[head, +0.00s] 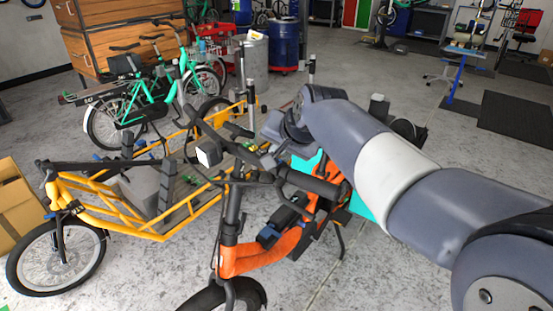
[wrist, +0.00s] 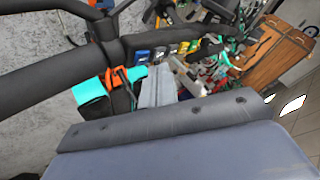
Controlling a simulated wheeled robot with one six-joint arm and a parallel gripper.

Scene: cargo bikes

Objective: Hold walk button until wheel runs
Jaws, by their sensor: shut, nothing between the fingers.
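An orange cargo bike (head: 265,258) stands in front of me in the head view. Its black handlebar (head: 312,184) has a square headlight and a dark wheel (head: 230,297) at the bottom edge. My gripper (head: 272,150) is at the end of my arm, low over the bike's handlebar area, shut and empty. I cannot tell whether it touches the bar. A walk button cannot be made out in either view. In the wrist view, a thick black handlebar (wrist: 55,80) crosses the upper left; my own grey link fills the bottom. Whether any wheel turns cannot be told.
A yellow cargo bike (head: 130,222) stands close on the left. A green bike (head: 130,108) is behind it. A blue drum (head: 284,45) and wooden drawers (head: 120,40) are farther back. Bare concrete floor (head: 400,270) is open at the right.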

